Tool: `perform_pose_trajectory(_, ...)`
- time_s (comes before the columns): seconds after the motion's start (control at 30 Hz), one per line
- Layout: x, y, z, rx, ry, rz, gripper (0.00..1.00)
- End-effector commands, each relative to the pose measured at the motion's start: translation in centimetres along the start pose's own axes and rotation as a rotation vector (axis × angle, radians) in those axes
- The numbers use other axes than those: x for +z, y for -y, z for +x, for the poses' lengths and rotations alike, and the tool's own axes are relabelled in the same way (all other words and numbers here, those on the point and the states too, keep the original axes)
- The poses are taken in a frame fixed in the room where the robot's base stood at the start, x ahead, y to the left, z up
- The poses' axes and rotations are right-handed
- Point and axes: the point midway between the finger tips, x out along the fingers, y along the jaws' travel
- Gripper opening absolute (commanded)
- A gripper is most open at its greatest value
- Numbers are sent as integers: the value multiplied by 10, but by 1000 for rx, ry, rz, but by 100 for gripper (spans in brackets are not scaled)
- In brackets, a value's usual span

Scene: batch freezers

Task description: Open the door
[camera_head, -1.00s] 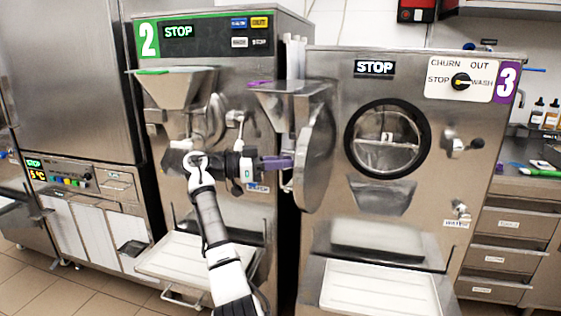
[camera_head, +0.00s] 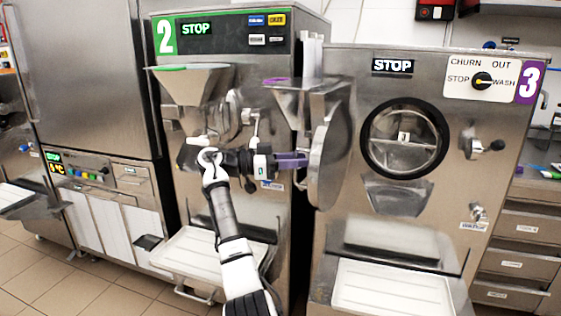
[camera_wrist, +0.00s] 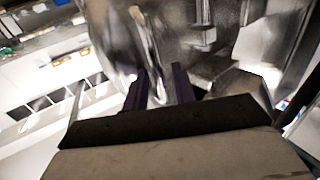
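The round steel door (camera_head: 331,158) of machine 3 stands swung out to the left of its round front opening (camera_head: 404,138). It is seen nearly edge-on, with a steel hopper (camera_head: 302,97) above and beside it. My gripper (camera_head: 306,160) has purple fingers that reach the left side of the door. In the wrist view, my gripper (camera_wrist: 160,72) has its fingers apart on either side of a shiny metal bar (camera_wrist: 148,42), which looks like the door's handle. A gap shows beside the bar. Contact cannot be made out clearly.
Machine 2 (camera_head: 285,75) stands behind and left of my gripper, with its own hopper (camera_head: 192,84) and a white tray (camera_head: 210,250). Another white tray (camera_head: 392,290) is below machine 3's opening. Steel drawers (camera_head: 525,240) are at the right. Tiled floor shows at lower left.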

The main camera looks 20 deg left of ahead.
Motion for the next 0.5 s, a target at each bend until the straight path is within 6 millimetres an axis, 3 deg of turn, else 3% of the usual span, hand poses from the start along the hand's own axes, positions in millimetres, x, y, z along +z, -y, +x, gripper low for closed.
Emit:
perform_pose_trajectory(0.17,1,0,-28,-4,-1,2,27)
perform_pose_trajectory(0.5,0,0,-106,-2,-1,-1,27)
